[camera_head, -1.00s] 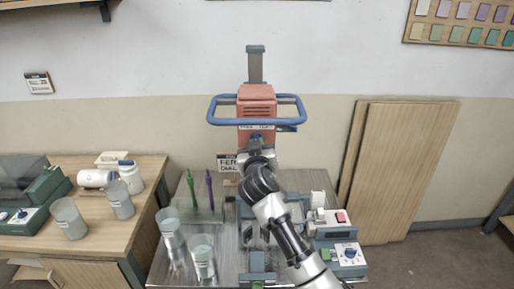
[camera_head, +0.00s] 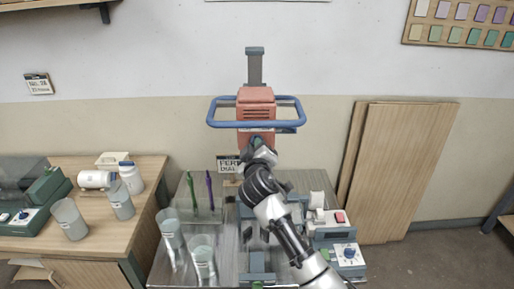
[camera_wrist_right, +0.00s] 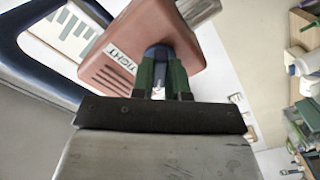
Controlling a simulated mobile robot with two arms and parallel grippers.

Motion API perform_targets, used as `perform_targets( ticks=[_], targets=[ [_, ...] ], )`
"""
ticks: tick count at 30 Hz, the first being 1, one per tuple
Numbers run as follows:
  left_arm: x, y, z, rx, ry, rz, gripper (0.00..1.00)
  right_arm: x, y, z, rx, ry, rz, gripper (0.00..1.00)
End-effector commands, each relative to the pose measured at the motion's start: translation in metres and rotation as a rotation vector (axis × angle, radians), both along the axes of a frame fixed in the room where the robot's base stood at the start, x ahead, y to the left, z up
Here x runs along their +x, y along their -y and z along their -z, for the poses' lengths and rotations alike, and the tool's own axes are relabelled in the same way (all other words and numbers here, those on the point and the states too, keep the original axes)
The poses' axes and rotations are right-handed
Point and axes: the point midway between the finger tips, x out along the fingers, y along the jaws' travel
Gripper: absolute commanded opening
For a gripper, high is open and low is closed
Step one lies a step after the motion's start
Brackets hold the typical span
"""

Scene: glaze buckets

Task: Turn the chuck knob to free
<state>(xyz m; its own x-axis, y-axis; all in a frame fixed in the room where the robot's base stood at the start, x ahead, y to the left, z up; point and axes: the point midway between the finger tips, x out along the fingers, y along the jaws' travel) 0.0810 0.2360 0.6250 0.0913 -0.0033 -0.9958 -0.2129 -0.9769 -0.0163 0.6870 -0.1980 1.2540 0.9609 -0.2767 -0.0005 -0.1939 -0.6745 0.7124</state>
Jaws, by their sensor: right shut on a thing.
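The chuck knob is a small dark blue knob on the front of the red machine head (camera_head: 256,96), and it also shows in the wrist view (camera_wrist_right: 157,52). My right gripper (camera_head: 257,143) reaches up to it from below. In the wrist view my right gripper's green fingers (camera_wrist_right: 164,66) are shut on the knob, one on each side. A white label reading "TIGHT" (camera_wrist_right: 118,58) is on the red housing beside the knob. The gripper hides most of the knob in the head view, and I cannot read its exact setting. My left gripper is not in view.
A blue hoop handle (camera_head: 214,112) surrounds the red head. Below stand two clear buckets (camera_head: 171,238) and green and purple tools (camera_head: 210,188) on the metal bench. A control box with a dial (camera_head: 348,255) is at the right. Wooden boards (camera_head: 410,170) lean on the wall.

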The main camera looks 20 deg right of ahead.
Motion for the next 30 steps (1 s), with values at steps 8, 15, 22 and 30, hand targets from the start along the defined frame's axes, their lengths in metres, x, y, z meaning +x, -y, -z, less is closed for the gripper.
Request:
perform_targets(
  ticks=[8,15,22,30],
  targets=[
    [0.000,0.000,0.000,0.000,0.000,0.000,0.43,0.000,0.000,0.000,-0.011,-0.002,0.001,0.00],
    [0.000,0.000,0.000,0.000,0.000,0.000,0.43,0.000,0.000,0.000,-0.011,-0.002,0.000,0.27],
    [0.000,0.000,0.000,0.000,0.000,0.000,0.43,0.000,0.000,0.000,-0.009,-0.002,-0.001,0.40],
    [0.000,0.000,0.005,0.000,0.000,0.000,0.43,-0.010,-0.004,0.002,-0.006,-0.001,-0.002,0.40]
  ],
)
